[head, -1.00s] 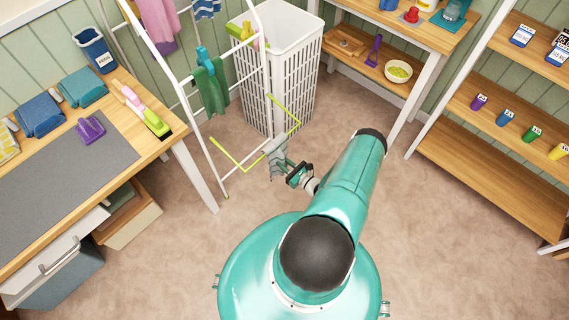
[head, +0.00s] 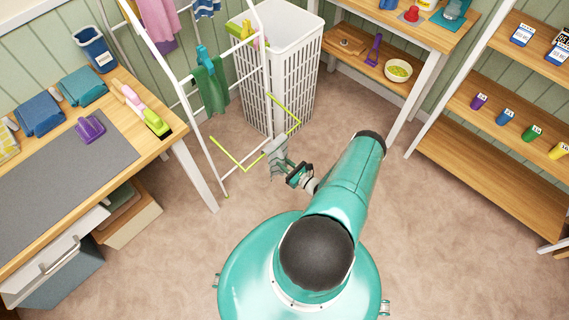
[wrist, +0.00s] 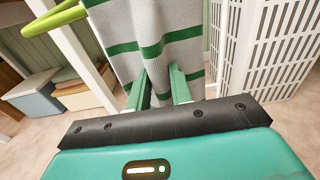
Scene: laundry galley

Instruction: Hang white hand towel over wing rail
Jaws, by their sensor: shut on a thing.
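The white hand towel (wrist: 170,30) has green stripes and hangs in folds in front of my gripper in the wrist view. In the head view the towel (head: 279,160) looks small and greyish, and its upper part overlaps the lime-green wing rail (head: 230,155). I cannot tell whether it lies over the rail or only in front of it. The rail also shows at the upper left of the wrist view (wrist: 55,19). My gripper (wrist: 160,88) is shut on the towel, low on the hanging cloth; it also shows in the head view (head: 292,172).
The white drying rack (head: 183,75) holds a green cloth (head: 211,88) and a pink cloth (head: 158,22). A white laundry basket (head: 275,85) stands close behind the rail. A wooden table (head: 165,150) is at left, shelves (head: 490,165) at right. Floor between is clear.

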